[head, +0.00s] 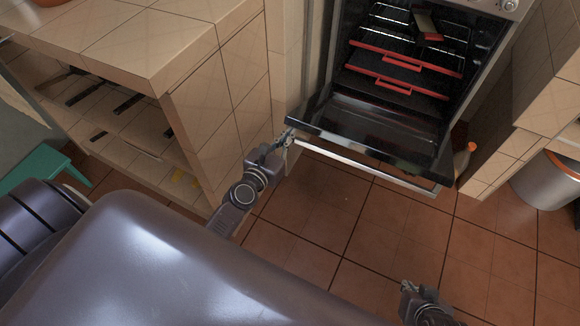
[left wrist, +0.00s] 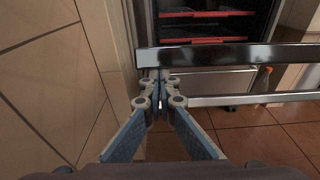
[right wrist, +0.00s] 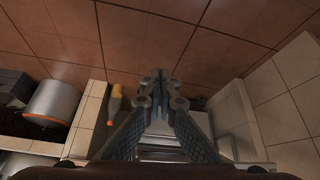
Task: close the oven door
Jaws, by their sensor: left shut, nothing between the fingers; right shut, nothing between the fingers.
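The oven (head: 395,60) stands at the upper right of the head view. Its dark glass door (head: 370,125) is open and slopes out over the floor, with a silver handle (head: 365,167) along its outer edge. My left gripper (head: 285,140) is shut and empty at the left end of the door's outer edge. In the left wrist view its fingertips (left wrist: 160,76) overlap the door's black edge (left wrist: 240,57); I cannot tell whether they touch. My right gripper (head: 408,288) is shut and empty, low over the floor, apart from the door; its fingertips show in the right wrist view (right wrist: 160,76).
Red-edged racks (head: 400,62) sit inside the oven. A tiled counter (head: 170,50) with open shelves stands left. A bottle (head: 464,158) and a grey bin-like container (head: 550,180) are at the right. The tiled floor (head: 330,225) before the door is clear.

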